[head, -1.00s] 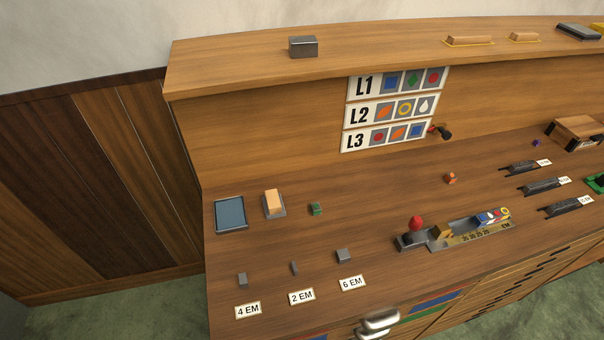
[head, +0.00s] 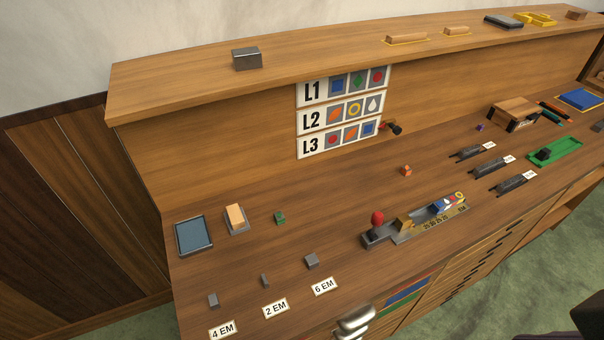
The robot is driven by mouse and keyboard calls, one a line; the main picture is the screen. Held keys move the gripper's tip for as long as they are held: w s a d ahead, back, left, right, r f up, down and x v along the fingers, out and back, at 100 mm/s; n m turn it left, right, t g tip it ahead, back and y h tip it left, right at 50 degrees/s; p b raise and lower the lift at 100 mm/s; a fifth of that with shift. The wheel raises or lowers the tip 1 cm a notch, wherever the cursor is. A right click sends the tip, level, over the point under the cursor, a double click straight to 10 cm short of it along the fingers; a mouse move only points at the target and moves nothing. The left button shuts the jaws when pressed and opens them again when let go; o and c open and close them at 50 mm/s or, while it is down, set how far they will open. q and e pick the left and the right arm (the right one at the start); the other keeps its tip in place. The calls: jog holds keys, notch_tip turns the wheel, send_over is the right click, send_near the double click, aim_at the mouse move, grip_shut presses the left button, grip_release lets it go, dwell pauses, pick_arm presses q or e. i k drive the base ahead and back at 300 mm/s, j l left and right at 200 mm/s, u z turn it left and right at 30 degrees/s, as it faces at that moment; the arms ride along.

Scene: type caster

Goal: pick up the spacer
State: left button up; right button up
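Three small grey metal blocks that look like spacers lie on the desk at the lower left in the head view. One block (head: 213,300) is behind the "4 EM" label (head: 222,330). A thinner block (head: 265,281) is behind the "2 EM" label (head: 275,308). A wider block (head: 312,260) is behind the "6 EM" label (head: 324,287). All three lie apart from one another, with nothing touching them.
A composing stick (head: 400,238) with a red knob (head: 377,219) lies right of the blocks. A blue-grey pad (head: 194,236), a tan block on a tray (head: 236,217) and a green piece (head: 280,217) lie behind them.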

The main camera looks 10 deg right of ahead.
aim_at(263, 277)
jog(key=k+j, duration=0.1)
jog(key=i, duration=0.3)
jog(key=j+z, duration=0.3)
jog(key=z, duration=0.15)
jog(key=j+z, duration=0.7)
jog(key=z, duration=0.2)
jog(key=k+j+z, duration=0.15)
jog(key=z, duration=0.35)
jog(key=j, duration=0.1)
